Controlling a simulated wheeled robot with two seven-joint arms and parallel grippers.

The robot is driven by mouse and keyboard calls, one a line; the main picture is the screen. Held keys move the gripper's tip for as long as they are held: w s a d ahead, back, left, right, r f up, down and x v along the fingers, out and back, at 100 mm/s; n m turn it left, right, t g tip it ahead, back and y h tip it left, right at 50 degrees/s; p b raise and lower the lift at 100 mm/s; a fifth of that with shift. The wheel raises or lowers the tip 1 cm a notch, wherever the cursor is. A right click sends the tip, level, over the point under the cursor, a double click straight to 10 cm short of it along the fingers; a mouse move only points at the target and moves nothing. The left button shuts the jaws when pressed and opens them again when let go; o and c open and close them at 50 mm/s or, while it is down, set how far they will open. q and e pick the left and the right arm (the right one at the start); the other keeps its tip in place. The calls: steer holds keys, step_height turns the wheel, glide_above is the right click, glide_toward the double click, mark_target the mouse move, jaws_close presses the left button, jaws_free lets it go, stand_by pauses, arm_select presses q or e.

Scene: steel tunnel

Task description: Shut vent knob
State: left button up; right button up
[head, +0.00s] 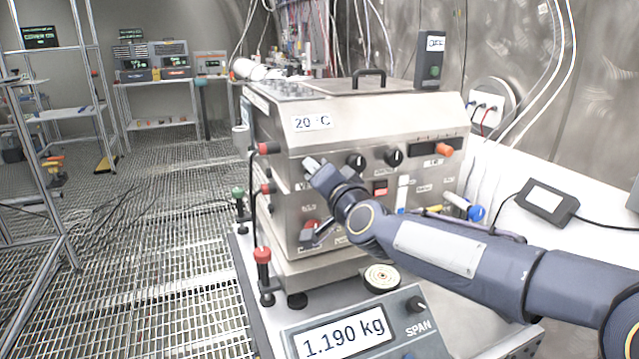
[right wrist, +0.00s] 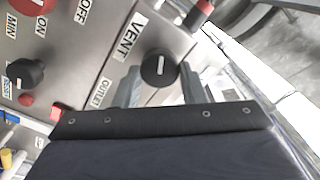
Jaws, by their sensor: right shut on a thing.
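The vent knob (right wrist: 159,67) is round and black with a white line, beside the VENT label (right wrist: 130,37) on the steel panel. Its white line runs nearly up and down in the right wrist view. My right gripper (right wrist: 160,88) is shut on it, one finger on each side. In the head view my right gripper (head: 311,165) is at the left part of the machine's front, and the knob is hidden there. My left gripper is not in view.
The steel machine (head: 345,110) has other black knobs (head: 394,157), an orange knob (head: 445,150) and a red-handled lever (head: 312,228) close to my right arm. A scale display (head: 345,335) is in front.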

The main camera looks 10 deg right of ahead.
steer(key=m+b, duration=0.2)
steer(key=m, duration=0.5)
steer(key=m+b, duration=0.3)
steer(key=m, duration=0.5)
steer(key=m+b, duration=0.2)
steer(key=m, duration=0.6)
steer(key=shift+a+f+b, duration=0.1)
steer(key=shift+f+b, duration=0.3)
steer(key=shift+m, duration=0.4)
steer(key=o, duration=1)
steer(key=shift+r, duration=0.1)
steer(key=shift+s, duration=0.1)
steer(key=s, duration=0.2)
steer(key=s+d, duration=0.1)
steer(key=s, duration=0.4)
steer(key=shift+s+d, duration=0.25)
steer(key=shift+s, duration=0.05)
